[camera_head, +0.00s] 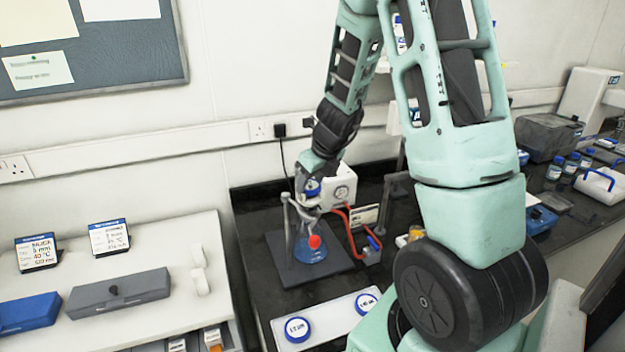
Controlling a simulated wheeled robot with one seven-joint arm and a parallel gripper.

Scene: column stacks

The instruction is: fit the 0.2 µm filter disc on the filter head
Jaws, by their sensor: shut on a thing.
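My gripper (308,179) is above the filter stand at the back of the dark bench. It is shut on a small blue-rimmed disc (313,188), mostly hidden by the fingers; its label cannot be read. Just below is the grey filter head (306,204) in a metal stand. I cannot tell whether the disc touches the head. Under it stands a glass flask (311,252) with blue liquid and a red part in front. Two more blue-rimmed discs (298,329) (366,302) lie on a white tray (333,322) at the front; their print is too small to read surely.
A white pump (338,186) with a gauge stands close behind the filter stand, and a red hose (349,238) runs right of the flask. A white side bench (130,290) is at left. Bottles and a grey box (549,137) stand at the right back.

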